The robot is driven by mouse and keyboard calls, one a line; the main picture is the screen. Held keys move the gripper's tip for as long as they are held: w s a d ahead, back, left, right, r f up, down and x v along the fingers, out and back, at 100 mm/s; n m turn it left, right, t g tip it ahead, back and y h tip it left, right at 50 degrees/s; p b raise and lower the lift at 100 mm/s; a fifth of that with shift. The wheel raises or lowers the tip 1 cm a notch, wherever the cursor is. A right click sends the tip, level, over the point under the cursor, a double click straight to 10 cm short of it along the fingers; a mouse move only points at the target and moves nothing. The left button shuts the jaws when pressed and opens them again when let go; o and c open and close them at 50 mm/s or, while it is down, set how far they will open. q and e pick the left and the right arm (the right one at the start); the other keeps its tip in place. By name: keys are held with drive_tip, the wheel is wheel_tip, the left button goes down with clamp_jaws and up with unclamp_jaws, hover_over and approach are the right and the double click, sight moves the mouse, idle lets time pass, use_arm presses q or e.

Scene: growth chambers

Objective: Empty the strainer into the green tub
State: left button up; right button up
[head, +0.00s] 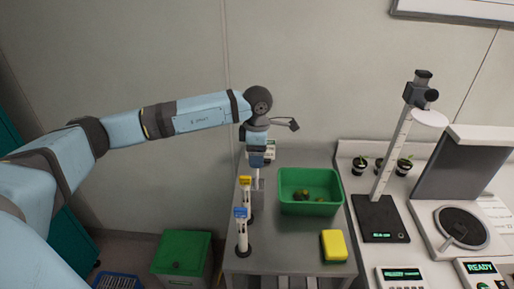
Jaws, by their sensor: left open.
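A green tub (310,205) stands on the grey table, with several small dark green and brownish lumps (307,195) on its bottom. My left gripper (258,186) points down just left of the tub, near the back of the table. It is open, and I see nothing held in it. I cannot make out a strainer; the arm and gripper hide part of the table behind them. My right gripper is not in view.
Two upright probes with yellow (245,181) and blue (241,213) tops stand left of the tub. A yellow sponge-like block (334,246) lies in front. A green-lidded bin (181,252) is on the floor. A bench with instruments (380,220) stands right. The table's front middle is clear.

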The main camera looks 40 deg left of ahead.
sight(257, 171)
use_arm(q)
drive_tip(key=shift+f, duration=0.65)
wheel_tip(257, 171, down, 3)
drive_tip(key=b, duration=0.3)
drive_tip(key=shift+f, duration=0.2)
drive_tip(key=shift+f+b, duration=0.55)
drive_tip(key=shift+f, duration=0.3)
drive_tip(key=shift+c, duration=0.4)
drive_tip(key=c, duration=0.8)
drive_tip(key=shift+o, duration=0.2)
drive_tip(key=shift+r+p, duration=1.9)
drive_tip(key=shift+r, duration=2.15)
